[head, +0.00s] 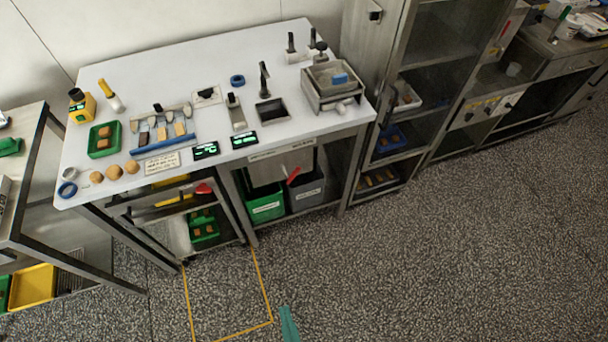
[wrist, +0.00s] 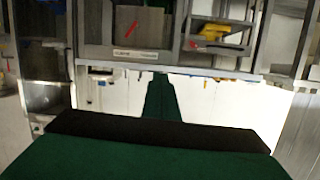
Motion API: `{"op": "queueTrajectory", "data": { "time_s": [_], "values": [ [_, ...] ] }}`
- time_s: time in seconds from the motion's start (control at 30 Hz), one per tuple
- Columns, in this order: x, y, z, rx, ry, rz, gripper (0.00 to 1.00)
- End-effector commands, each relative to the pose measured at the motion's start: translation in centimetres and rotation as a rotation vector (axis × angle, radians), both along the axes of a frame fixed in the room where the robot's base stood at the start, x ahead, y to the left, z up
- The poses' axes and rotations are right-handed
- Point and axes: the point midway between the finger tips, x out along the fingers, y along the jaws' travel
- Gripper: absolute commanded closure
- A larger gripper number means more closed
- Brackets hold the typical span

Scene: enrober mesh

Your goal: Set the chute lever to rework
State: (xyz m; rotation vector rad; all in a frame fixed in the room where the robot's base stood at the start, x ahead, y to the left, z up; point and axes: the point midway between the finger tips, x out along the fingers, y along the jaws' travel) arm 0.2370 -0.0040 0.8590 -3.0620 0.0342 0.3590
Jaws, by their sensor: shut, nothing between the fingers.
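The chute lever (head: 293,176) has a red handle and sits under the front edge of the white table, on the metal chute (head: 266,172). It slants up to the right in the head view. The red lever also shows small near the top of the wrist view (wrist: 132,29). A label plate (head: 281,150) is above the chute; its text is too small to read. A green bin (head: 266,208) and a grey bin (head: 308,193) stand below. My gripper (head: 287,312), green, is at the bottom of the head view, shut and empty, well apart from the lever. It also fills the lower wrist view (wrist: 160,80).
The white table (head: 190,65) carries trays, scoops, displays and a metal box. A second red handle (head: 203,188) is on the cart (head: 160,212) at left. A steel rack (head: 440,50) stands at right. The speckled floor in front is clear, with yellow tape lines (head: 262,285).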

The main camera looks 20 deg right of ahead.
Motion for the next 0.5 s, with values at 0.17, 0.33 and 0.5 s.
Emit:
{"op": "queueTrajectory", "data": {
  "time_s": [0.17, 0.33, 0.5],
  "values": [
    [3.2, -1.7, -3.8, 0.217, -0.015, -0.104, 1.0],
    [7.8, -4.2, -8.2, 0.516, -0.042, -0.227, 1.0],
    [13.0, -7.0, -11.6, 0.823, -0.084, -0.339, 1.0]
  ]
}}
